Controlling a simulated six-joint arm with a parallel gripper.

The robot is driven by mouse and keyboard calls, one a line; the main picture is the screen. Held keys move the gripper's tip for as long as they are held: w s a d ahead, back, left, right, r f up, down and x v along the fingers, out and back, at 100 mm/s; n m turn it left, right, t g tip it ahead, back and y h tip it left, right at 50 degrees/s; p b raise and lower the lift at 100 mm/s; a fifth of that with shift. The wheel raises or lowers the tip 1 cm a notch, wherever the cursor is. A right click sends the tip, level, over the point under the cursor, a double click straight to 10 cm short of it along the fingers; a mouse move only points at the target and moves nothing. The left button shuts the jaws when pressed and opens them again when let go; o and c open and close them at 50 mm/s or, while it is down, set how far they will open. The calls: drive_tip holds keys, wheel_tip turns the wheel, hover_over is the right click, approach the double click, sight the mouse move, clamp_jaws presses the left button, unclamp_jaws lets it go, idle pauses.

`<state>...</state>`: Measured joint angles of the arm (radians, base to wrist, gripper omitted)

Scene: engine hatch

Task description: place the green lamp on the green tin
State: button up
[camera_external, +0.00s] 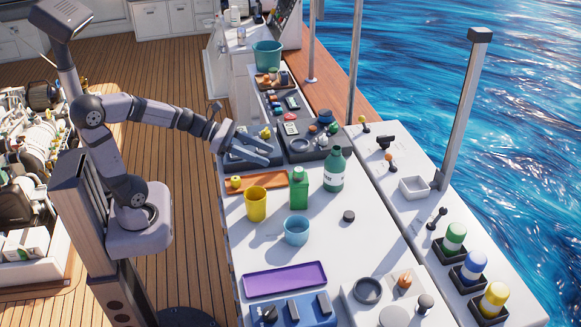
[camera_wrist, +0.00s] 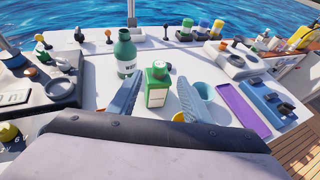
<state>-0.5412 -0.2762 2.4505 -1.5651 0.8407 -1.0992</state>
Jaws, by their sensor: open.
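The green lamp (camera_external: 454,238), a green-and-white cylinder, stands upright in a black holder on the right-hand ledge. It also shows small at the back of the wrist view (camera_wrist: 187,24). The green tin (camera_external: 299,190), a squarish green can with a pale label and a green cap, stands upright on the white worktop. In the wrist view the tin (camera_wrist: 157,90) shows between my fingers, beyond them. My gripper (camera_external: 269,154) is open and empty, above the bench behind and left of the tin in the external view. I see nothing held in it.
A green bottle (camera_external: 334,170), orange tray (camera_external: 270,179), yellow cup (camera_external: 256,204) and blue cup (camera_external: 297,231) stand around the tin. Blue (camera_external: 473,266) and yellow (camera_external: 494,299) lamps stand beside the green one. A grey post (camera_external: 460,110) rises from the ledge.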

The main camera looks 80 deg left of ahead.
drive_tip(key=shift+v, duration=0.8)
drive_tip(key=s+a+f+m+g+y, duration=0.1)
drive_tip(key=s+f+m+g, duration=0.1)
drive_tip(key=m, duration=0.4)
drive_tip(key=s+a+f+m+g+y, duration=0.1)
drive_tip(key=s+f+m+g, duration=0.2)
drive_tip(key=s+f+m, duration=0.2)
drive_tip(key=s+a+f+m+g, duration=0.1)
drive_tip(key=s+f+m+g, duration=0.1)
drive_tip(key=f+m, duration=0.4)
drive_tip(key=shift+s+a+f+m+y, duration=0.1)
drive_tip(key=shift+s+f+m+y, duration=0.1)
drive_tip(key=shift+s+m, duration=0.15)
drive_tip(key=shift+s+f+m+y, duration=0.1)
drive_tip(key=shift+s+m+y, duration=0.15)
drive_tip(key=shift+s, duration=0.2)
drive_tip(key=s+f+m+g+y+p, duration=0.2)
drive_tip(key=s+m+g+y+p, duration=0.25)
drive_tip(key=m, duration=0.55)
drive_tip(key=s+d+m+g+h+p, duration=0.1)
drive_tip(key=s+d+m+h+p, duration=0.1)
drive_tip(key=d, duration=0.4)
drive_tip(key=shift+d+r+m, duration=0.2)
drive_tip(key=shift+r+m, duration=0.2)
drive_tip(key=shift+m, duration=0.2)
